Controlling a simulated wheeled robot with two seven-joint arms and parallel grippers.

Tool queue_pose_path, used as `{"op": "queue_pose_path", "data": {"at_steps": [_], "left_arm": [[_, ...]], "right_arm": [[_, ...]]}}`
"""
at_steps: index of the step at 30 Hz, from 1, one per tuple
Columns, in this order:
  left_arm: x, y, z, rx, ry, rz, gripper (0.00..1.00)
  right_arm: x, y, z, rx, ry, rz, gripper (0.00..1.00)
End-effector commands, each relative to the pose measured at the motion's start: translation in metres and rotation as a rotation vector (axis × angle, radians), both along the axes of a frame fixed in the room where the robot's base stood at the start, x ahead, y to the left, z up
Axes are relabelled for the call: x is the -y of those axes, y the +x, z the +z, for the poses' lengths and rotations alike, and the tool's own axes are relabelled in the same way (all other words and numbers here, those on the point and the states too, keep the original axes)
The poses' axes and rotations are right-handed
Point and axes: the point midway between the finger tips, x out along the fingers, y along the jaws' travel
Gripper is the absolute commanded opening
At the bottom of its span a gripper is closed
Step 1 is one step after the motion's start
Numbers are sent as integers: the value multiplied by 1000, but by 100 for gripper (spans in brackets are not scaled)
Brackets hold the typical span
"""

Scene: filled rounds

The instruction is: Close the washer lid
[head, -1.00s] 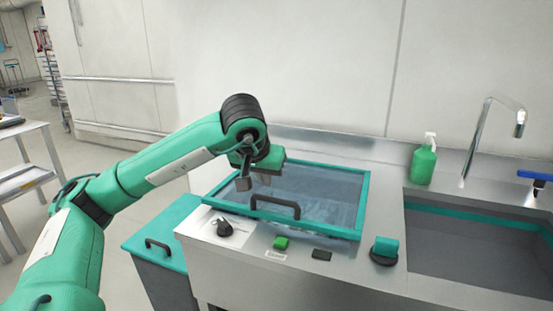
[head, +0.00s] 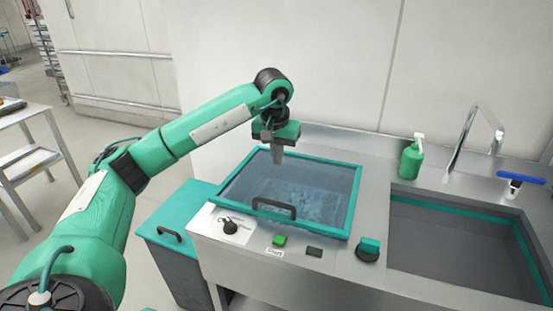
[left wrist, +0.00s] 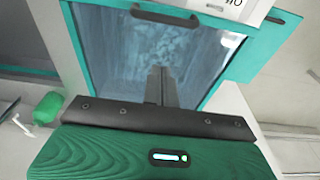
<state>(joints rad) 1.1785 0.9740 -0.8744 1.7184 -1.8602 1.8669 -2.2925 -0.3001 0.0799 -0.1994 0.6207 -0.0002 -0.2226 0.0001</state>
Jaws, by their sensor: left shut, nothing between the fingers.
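The washer lid (head: 318,169) is a teal frame around a clear pane with a dark handle (head: 274,208) along its front edge. It lies flat over the washer opening, with whitish contents showing blurred through the pane. The lid also fills the upper part of the left wrist view (left wrist: 95,60). My left gripper (head: 268,165) is above the rear part of the lid, pointing down, fingers shut and empty. Its fingertips (left wrist: 160,72) seem apart from the pane, though the exact gap is hard to tell. My right gripper is not in view.
The steel counter holds a knob (head: 230,227), a green start button (head: 279,240), a dark button (head: 314,252) and a teal-topped dial (head: 368,249). A sink (head: 450,240), tap (head: 462,140) and green soap bottle (head: 411,160) are at right. A teal-topped bin (head: 175,228) stands at left.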

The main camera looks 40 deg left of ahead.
Motion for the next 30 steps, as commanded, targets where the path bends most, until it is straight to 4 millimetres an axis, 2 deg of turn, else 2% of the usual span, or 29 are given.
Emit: {"op": "queue_pose_path", "data": {"at_steps": [12, 21, 30], "left_arm": [[-2, 8, -81, -3, 0, -1, 0], [2, -10, -105, 0, 1, 0, 0], [3, -13, -110, 2, 1, 0, 0]], "right_arm": [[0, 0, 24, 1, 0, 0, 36], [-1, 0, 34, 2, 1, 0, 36], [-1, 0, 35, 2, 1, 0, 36]]}}
